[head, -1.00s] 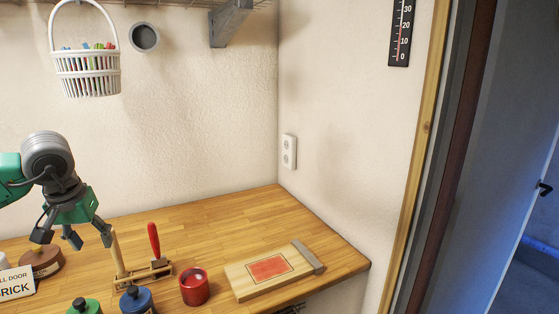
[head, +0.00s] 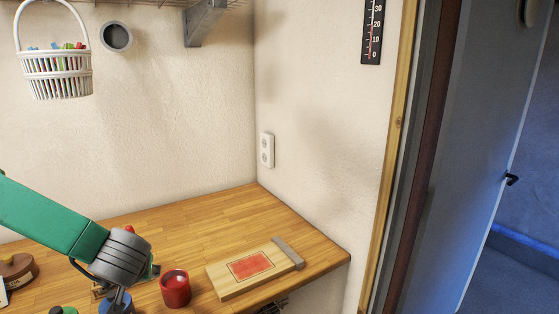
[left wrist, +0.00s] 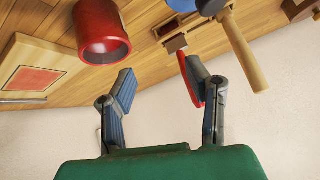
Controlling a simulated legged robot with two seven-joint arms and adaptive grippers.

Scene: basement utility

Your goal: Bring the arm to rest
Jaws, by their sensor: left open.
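My left arm (head: 55,220) comes in from the left in the head view, its green link sloping down to the dark wrist (head: 122,257) over the wooden worktop (head: 220,212). The fingers are largely hidden behind the wrist there. In the left wrist view my left gripper (left wrist: 158,82) is open, its two fingers spread with nothing held between them. A red-handled tool (left wrist: 188,78) shows close by the right finger; I cannot tell if they touch. My right gripper is in neither view.
A red cup (head: 175,289) and a wooden board with a red patch (head: 228,284) stand right of the wrist. A blue-lidded jar (head: 117,302) is below it. A wooden handle (left wrist: 243,50) shows in the left wrist view. A white basket (head: 56,75) hangs at upper left.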

